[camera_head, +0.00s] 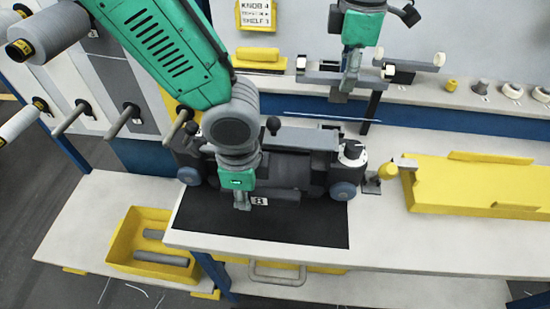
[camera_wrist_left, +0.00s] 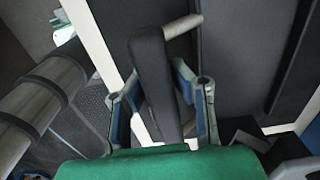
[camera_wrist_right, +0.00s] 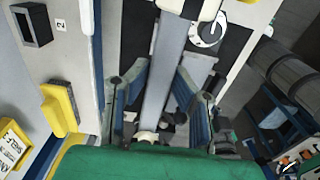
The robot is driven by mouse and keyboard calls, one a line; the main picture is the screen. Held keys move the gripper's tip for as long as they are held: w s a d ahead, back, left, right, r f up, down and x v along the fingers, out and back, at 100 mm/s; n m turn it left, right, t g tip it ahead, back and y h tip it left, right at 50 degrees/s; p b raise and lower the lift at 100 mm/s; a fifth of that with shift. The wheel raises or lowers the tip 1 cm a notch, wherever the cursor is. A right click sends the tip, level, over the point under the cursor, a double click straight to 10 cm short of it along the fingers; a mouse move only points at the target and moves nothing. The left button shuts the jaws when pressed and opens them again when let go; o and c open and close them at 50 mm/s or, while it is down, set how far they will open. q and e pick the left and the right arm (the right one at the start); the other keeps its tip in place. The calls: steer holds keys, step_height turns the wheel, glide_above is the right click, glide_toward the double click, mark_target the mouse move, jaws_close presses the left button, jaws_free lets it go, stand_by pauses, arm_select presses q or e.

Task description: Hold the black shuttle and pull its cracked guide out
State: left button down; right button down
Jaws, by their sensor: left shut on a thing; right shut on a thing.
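The black shuttle (camera_head: 285,168) sits on the dark mat (camera_head: 300,228) at the table's front, with blue-grey wheels at its ends and a white round knob at its right. My left gripper (camera_head: 242,203) reaches down at its front and is shut on a black bar-like part of it (camera_wrist_left: 157,80). My right gripper (camera_head: 348,92) is at the back ledge, apart from the shuttle, shut on a long grey bar-shaped guide (camera_wrist_right: 165,65) with cream ends; the guide also shows in the head view (camera_head: 318,77). I cannot make out a crack.
A yellow tray (camera_head: 475,185) lies on the right of the table. A yellow bin (camera_head: 130,250) with grey rolls is low at left. A yellow block (camera_head: 258,57) and several small knobs stand on the ledge. Pegs with spools stick out at left.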

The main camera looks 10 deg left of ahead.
arm_select(q)
steer(key=c, duration=1.3)
jaws_free()
step_height(320, 180, up, 12)
steer(key=shift+w+f, duration=0.1)
steer(key=shift+f, duration=0.1)
steer(key=shift+r, duration=0.15)
